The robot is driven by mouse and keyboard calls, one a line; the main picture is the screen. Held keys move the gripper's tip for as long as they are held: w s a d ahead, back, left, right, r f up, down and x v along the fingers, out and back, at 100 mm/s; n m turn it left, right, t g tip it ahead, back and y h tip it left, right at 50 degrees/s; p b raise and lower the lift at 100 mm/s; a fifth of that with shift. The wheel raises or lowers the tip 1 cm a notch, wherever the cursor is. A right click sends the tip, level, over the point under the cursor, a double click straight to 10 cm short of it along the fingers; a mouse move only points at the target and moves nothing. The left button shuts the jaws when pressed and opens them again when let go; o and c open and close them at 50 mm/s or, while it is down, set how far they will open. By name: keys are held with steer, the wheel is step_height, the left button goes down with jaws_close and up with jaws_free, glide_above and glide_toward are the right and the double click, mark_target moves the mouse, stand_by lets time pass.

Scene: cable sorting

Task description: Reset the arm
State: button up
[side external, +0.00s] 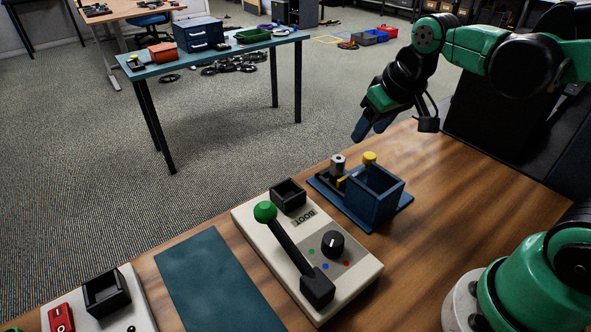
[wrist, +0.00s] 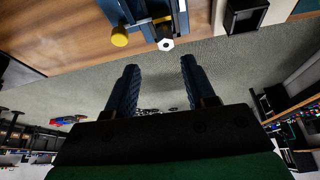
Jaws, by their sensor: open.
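My gripper (side external: 374,122) is raised above the far edge of the wooden table, behind the blue box fixture. In the wrist view my gripper (wrist: 158,82) shows two dark, ridged fingers spread apart with nothing between them. Both fingers are clear of the table and of the objects on it. The task line names no separate object to handle.
A blue box fixture (side external: 376,198) with a yellow knob (side external: 369,158) stands nearest my gripper. A cream control box (side external: 254,228) has a lever with a green ball (side external: 265,211). A teal mat (side external: 215,282) lies bare. A side table (side external: 220,54) stands behind.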

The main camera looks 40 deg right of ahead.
steer(key=shift+s+a+f+n+t, duration=0.15)
steer(key=shift+s+a+n+t, duration=0.35)
steer(key=shift+s+a+t, duration=0.95)
